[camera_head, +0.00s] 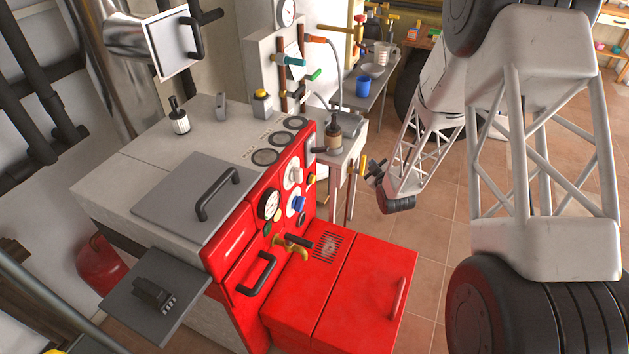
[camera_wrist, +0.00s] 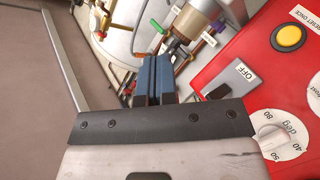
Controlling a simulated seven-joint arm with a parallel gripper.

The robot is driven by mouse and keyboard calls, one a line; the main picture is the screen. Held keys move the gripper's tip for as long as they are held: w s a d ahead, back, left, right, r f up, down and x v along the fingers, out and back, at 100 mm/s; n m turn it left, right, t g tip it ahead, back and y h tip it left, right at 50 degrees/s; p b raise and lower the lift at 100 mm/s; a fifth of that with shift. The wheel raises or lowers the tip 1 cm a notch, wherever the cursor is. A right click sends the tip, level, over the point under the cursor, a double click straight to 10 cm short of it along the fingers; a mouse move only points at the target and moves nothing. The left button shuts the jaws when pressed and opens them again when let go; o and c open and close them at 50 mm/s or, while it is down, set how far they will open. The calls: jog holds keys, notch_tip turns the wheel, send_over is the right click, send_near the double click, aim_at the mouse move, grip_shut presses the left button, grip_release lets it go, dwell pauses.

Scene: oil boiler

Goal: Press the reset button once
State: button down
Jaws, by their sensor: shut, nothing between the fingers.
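The yellow reset button (camera_wrist: 290,36) sits in a black ring on the red panel, at the upper right of the wrist view, beside a "RESET ONCE" label. In the head view a small yellow spot, likely this button (camera_head: 311,179), shows near the panel's right edge. My gripper (camera_head: 373,172) is right of the panel, apart from it. In the wrist view my gripper's fingers (camera_wrist: 153,62) are together and empty, to the left of the button and not touching it.
A switch marked OFF (camera_wrist: 217,91) and a white dial (camera_wrist: 281,132) lie near the button. A black-topped bottle (camera_head: 334,137) and a hose stand behind the panel. A red cabinet (camera_head: 365,285) juts out below.

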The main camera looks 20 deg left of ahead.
aim_at(313, 179)
jog(key=s+a+f+n+y, duration=0.3)
jog(key=a+f, duration=0.4)
jog(key=f, duration=0.5)
jog(key=shift+s+a+f+y, duration=0.2)
jog(key=shift+a+f+y, duration=0.1)
jog(key=shift+y, duration=0.1)
jog(key=shift+a, duration=0.15)
jog(key=a, duration=0.8)
jog(key=shift+a, duration=0.2)
jog(key=shift+a, duration=0.95)
dwell(3.2)
jog(key=shift+d, duration=0.9)
